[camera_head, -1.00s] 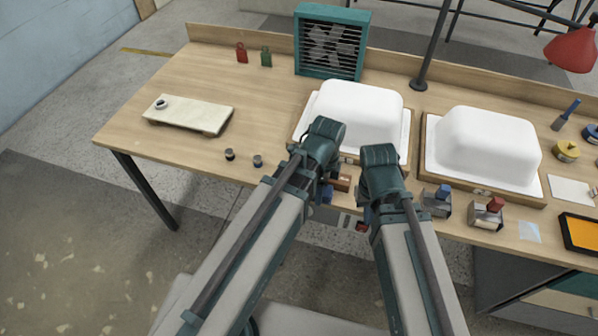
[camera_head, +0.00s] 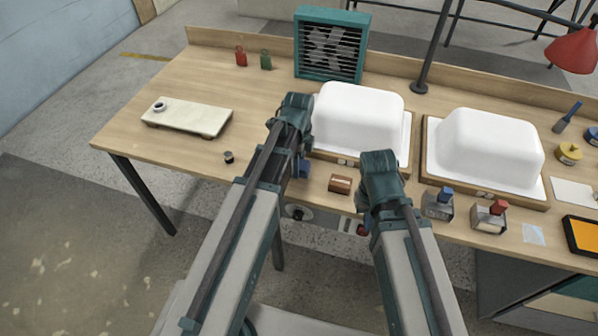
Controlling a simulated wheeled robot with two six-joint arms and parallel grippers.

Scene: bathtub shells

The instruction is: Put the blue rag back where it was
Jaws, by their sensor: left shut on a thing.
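My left gripper (camera_head: 300,172) is at the table's front left of the left white tub shell (camera_head: 358,115). Its wrist hides most of the fingers. A small patch of blue, likely the blue rag (camera_head: 305,168), shows at the fingers, and the gripper is shut on it. My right gripper (camera_head: 364,212) is by the table's front edge, below the left shell's right corner. Its fingers are mostly hidden behind its wrist, so whether it is open or shut cannot be told.
A brown block (camera_head: 340,184) lies between the grippers. A pale board (camera_head: 187,117) and a small dark cup (camera_head: 229,157) are at left. A second shell (camera_head: 489,143), blue-topped tool (camera_head: 438,203) and red-topped tool (camera_head: 490,215) are at right. The left tabletop is mostly clear.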

